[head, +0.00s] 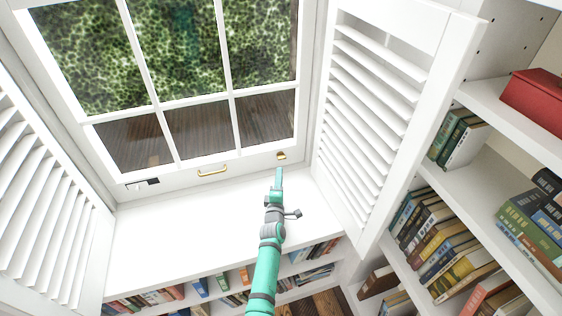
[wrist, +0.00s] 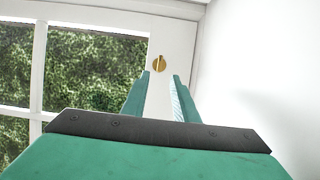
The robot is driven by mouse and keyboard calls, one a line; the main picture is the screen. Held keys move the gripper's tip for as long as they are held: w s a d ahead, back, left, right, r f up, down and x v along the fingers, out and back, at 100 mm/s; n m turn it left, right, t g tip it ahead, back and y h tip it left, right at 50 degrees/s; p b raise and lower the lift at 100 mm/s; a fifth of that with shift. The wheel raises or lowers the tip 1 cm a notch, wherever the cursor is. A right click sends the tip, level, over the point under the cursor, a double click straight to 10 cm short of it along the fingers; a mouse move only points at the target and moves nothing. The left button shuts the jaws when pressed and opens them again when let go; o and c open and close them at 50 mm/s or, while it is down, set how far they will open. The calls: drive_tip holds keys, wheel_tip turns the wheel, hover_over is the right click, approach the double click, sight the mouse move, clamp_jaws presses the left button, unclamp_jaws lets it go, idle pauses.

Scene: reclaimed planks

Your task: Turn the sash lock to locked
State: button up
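The sash lock looks like a small round brass turn (head: 281,156) on the white bottom rail of the window, near its right end. In the wrist view the brass turn (wrist: 159,63) shows as a disc with a raised bar standing about upright in the picture. My gripper (head: 279,171) is just in front of and below it in the head view. In the wrist view my gripper (wrist: 160,85) has its two teal fingers apart, with nothing between them. The brass turn appears beyond the fingertips, between their lines, and looks untouched.
A brass pull handle (head: 212,170) and a small black-and-white fitting (head: 143,183) sit along the same rail to the left. An open louvred shutter (head: 370,90) stands close on the right, another (head: 45,200) on the left. The white sill (head: 170,230) is clear.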

sight(282, 159)
drive_tip(key=shift+w+d, duration=0.15)
drive_tip(key=shift+w, duration=1.3)
drive_tip(key=shift+w+d, duration=0.15)
drive_tip(key=shift+w, duration=1.35)
drive_tip(key=shift+w+d, duration=0.15)
drive_tip(key=shift+w, duration=1.3)
clamp_jaws()
